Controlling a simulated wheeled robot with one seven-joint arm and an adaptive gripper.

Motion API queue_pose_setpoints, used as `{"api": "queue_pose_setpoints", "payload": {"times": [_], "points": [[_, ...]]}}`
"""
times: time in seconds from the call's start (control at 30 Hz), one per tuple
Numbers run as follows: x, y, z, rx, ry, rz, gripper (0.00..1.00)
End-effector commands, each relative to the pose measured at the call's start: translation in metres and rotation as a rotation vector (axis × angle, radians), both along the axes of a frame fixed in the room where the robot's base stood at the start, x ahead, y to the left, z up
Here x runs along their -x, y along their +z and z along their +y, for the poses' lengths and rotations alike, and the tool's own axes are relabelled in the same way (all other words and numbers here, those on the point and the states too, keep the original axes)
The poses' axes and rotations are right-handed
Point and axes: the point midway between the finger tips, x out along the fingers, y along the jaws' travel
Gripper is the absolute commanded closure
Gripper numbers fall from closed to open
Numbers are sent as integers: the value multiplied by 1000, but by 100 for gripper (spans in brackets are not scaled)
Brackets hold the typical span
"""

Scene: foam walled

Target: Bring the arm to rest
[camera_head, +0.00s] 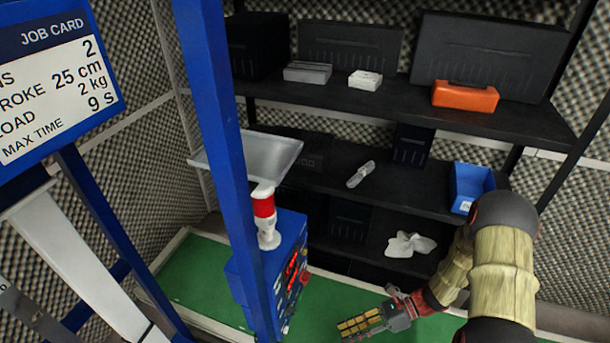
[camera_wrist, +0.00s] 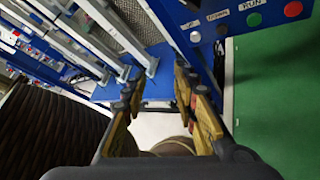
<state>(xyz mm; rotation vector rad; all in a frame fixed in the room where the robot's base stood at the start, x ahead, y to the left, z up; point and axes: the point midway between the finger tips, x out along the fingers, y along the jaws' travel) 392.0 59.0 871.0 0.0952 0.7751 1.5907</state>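My gripper (camera_head: 350,326) hangs at the lower middle of the head view, over the green surface (camera_head: 400,323), with its yellow-padded fingers pointing left. In the wrist view my gripper (camera_wrist: 155,82) has its two fingers well apart with nothing between them. My arm comes in from the right of the head view, bent down to the gripper. The gripper is to the right of the blue control box (camera_head: 293,262) and touches nothing that I can see.
A blue post (camera_head: 218,130) and a job card board (camera_head: 55,75) stand at left. Black shelves (camera_head: 400,105) behind hold an orange box (camera_head: 465,96), a blue bin (camera_head: 469,184) and a white fan-shaped part (camera_head: 409,244). A signal lamp (camera_head: 264,208) tops the control box.

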Motion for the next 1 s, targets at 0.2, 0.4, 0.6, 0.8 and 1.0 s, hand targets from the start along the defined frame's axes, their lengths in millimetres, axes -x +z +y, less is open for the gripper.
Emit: {"api": "queue_pose_setpoints", "payload": {"times": [0.2, 0.4, 0.6, 0.8, 1.0], "points": [[25, 49, -24, 126, 363, -366, 71], [40, 93, -47, 229, 689, -655, 71], [50, 138, -68, 335, 988, -894, 71], [57, 183, -82, 452, 1251, -1086, 71], [66, 228, -89, 594, 1453, -1238, 71]]}}
